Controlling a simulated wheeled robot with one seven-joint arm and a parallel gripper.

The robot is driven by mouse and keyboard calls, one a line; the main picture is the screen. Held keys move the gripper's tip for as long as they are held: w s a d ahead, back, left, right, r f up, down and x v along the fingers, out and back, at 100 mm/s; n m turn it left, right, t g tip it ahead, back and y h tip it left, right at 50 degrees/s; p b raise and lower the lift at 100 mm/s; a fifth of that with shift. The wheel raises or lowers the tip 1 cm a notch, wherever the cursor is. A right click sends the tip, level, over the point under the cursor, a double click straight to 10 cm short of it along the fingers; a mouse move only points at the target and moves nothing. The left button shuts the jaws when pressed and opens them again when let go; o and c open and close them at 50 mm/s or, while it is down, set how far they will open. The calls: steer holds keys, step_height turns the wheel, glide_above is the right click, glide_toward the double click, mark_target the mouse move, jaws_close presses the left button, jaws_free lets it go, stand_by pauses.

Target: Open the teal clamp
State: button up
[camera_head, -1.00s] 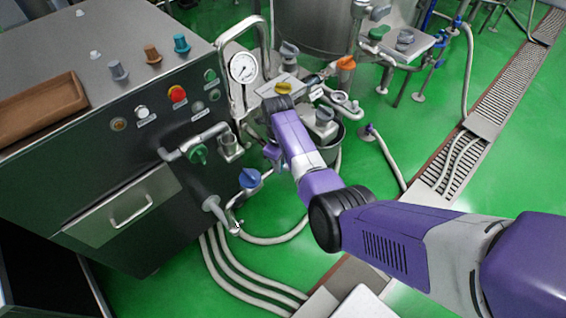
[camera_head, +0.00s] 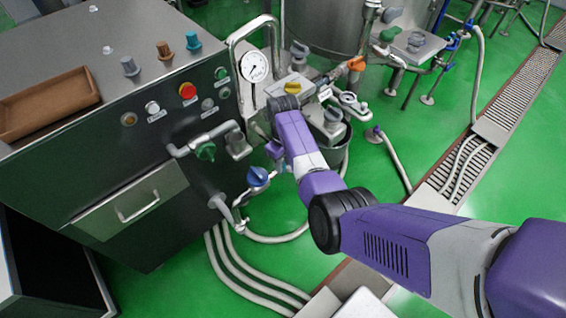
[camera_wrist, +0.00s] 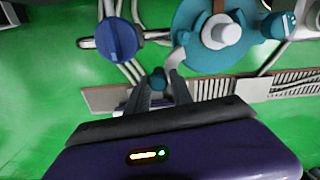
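In the wrist view a large round teal body (camera_wrist: 188,33) with a pale knob at its middle fills the upper right; it looks like the teal clamp. A short pale lever (camera_wrist: 178,60) comes down from its left side. A small teal knob (camera_wrist: 158,80) sits between the fingertips of my gripper (camera_wrist: 159,88). The fingers stand close on both sides of that knob; whether they press on it I cannot tell. In the head view my own wrist hides the fingers and the clamp.
A blue valve knob (camera_wrist: 116,40) on a pipe is left of the clamp in the wrist view; it also shows in the head view (camera_head: 257,176). Hoses (camera_head: 250,280) cross the green floor.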

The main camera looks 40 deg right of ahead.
stand_by(0.3)
step_height(320, 180, up, 8)
steer(key=shift+f, duration=0.1)
stand_by(0.4)
stand_by(0.4)
